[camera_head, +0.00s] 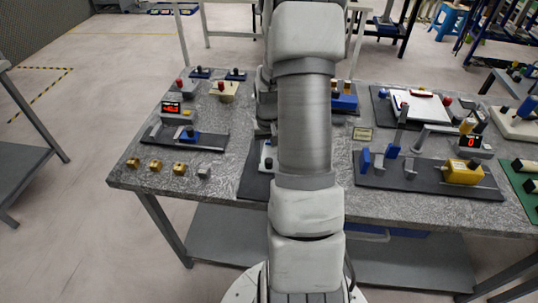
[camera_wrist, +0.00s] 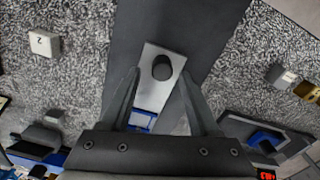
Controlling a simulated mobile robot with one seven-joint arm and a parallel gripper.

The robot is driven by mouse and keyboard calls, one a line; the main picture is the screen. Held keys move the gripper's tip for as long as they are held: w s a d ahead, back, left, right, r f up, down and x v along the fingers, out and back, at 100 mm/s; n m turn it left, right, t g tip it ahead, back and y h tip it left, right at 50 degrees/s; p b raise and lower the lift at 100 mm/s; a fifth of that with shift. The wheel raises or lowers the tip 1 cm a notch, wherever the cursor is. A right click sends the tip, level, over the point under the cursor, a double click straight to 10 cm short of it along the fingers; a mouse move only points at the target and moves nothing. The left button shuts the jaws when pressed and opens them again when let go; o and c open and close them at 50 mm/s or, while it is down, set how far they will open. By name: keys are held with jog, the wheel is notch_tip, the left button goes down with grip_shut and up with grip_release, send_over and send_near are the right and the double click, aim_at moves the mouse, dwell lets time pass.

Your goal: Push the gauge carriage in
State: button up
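A pale plate-like piece with a black round knob (camera_wrist: 162,67) sits on a dark strip (camera_wrist: 190,30) in the wrist view. My gripper (camera_wrist: 160,76) is open above it, its two fingertips apart on either side of the knob with gaps visible. A blue part (camera_wrist: 142,119) shows between the fingers. In the head view a white piece (camera_head: 267,157) shows beside my arm, which hides the gripper. A blue carriage with a dark knob (camera_head: 189,135) sits on the left black base by a red display (camera_head: 171,107). I cannot tell which piece is the gauge carriage.
Small yellow blocks (camera_head: 155,165) and a grey block (camera_head: 204,172) lie along the table's front left edge. A station with a yellow block (camera_head: 463,172) and upright posts stands at the right. A grey block marked 2 (camera_wrist: 45,42) shows in the wrist view.

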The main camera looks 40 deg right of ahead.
jog(key=shift+a, duration=0.1)
notch_tip(320, 180, up, 17)
jog(key=p, duration=0.1)
jog(key=shift+r, duration=0.2)
dwell(0.7)
jog(key=a+r+n+t, duration=0.2)
jog(key=a+r+n, duration=0.15)
jog(key=a, duration=0.45)
jog(key=s+a+r+n+t, duration=0.1)
jog(key=a+r+n+t, duration=0.1)
jog(key=a+r, duration=0.45)
jog(key=a+r+n+t, duration=0.1)
jog(key=a+r+n, duration=0.15)
jog(key=a, duration=0.65)
jog(key=s+a+f+m, duration=0.1)
jog(key=s+f, duration=0.1)
jog(key=s, duration=1)
jog(key=shift+a+t, duration=0.15)
jog(key=shift+t, duration=0.15)
